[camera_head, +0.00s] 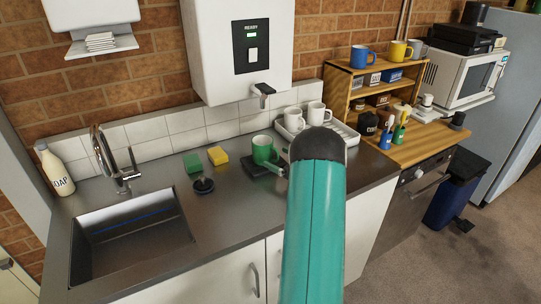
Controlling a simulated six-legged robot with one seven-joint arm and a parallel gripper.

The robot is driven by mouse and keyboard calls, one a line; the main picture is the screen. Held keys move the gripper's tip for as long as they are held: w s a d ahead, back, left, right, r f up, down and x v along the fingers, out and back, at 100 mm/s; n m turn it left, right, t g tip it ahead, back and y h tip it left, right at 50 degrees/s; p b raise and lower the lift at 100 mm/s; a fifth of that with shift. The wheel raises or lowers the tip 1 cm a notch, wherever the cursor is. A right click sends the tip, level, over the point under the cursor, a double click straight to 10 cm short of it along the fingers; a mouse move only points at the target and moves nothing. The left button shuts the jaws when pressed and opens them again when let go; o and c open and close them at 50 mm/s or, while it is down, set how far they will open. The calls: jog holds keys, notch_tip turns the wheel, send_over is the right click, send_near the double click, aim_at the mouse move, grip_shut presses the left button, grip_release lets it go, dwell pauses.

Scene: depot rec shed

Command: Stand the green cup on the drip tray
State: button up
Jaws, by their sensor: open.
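The green cup (263,147) is upright at the back of the steel counter, below the spout of the wall-mounted water heater. Its handle side faces the lower right. A dark, flat drip tray (250,168) lies directly under the cup, and the cup appears to stand on it. I cannot tell for sure whether the cup's base touches the tray all round. My teal arm rises just right of the cup and hides part of the counter there.
White mugs (292,119) stand on a rack (346,134) right behind my arm. A yellow sponge (217,156), a green sponge (193,164) and a dark round stopper (204,186) lie left of the tray. The sink (130,240) and tap (122,172) are further left. The heater's spout (263,90) overhangs the cup.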

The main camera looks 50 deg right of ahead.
jog(key=s, duration=0.6)
jog(key=shift+s+d, duration=0.25)
jog(key=w+a+r+m+g+h, duration=0.1)
jog(key=w+a+r+m+h, duration=0.4)
jog(key=w+r+m, duration=0.5)
jog(key=a+r+m+g+h, duration=0.3)
jog(key=a+r+m, duration=0.7)
jog(key=a, duration=0.1)
jog(key=s+a+f+m+g+y, duration=0.2)
jog(key=s+a+m, duration=0.6)
jog(key=s+a, duration=0.5)
jog(key=s+a+f+m+g+y, duration=0.2)
jog(key=s+a+m, duration=0.7)
jog(key=a, duration=1.1)
jog(key=s+g+y, duration=0.2)
jog(key=s+g, duration=0.1)
jog(key=g, duration=0.1)
jog(key=shift+s+a, duration=0.3)
jog(key=shift+s, duration=0.05)
